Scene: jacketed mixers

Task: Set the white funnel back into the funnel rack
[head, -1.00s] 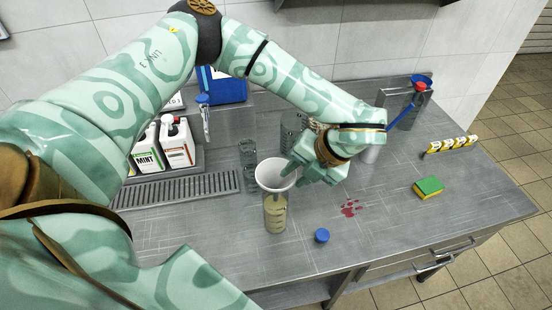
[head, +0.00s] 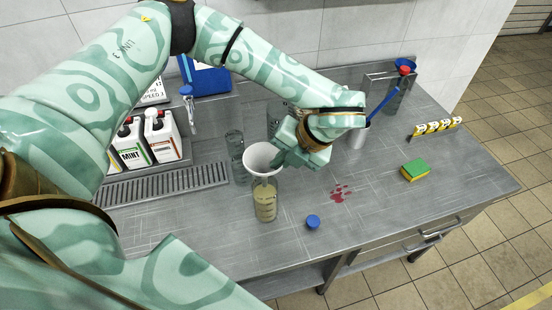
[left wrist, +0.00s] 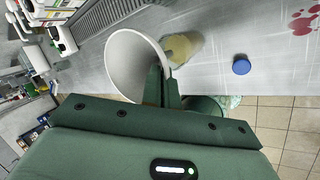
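The white funnel (head: 262,158) is upright, directly over a bottle of yellowish liquid (head: 265,204). Its spout is at the bottle's mouth; I cannot tell whether it is inside or just above. My left gripper (head: 283,158) is at the funnel's right side. In the left wrist view, the fingers (left wrist: 163,88) are closed at the rim of the funnel (left wrist: 133,68), and the bottle (left wrist: 186,46) shows just behind. The funnel rack appears to be the metal frame (head: 374,77) at the back right, with a blue funnel (head: 405,63) at its right end. My right gripper is not in view.
A blue cap (head: 313,222) lies right of the bottle, near a red stain (head: 340,193). Clear glasses (head: 236,158) stand behind left. A metal cup (head: 358,135) with a blue-handled tool stands before the rack. A sponge (head: 415,170) lies right. The front right bench is clear.

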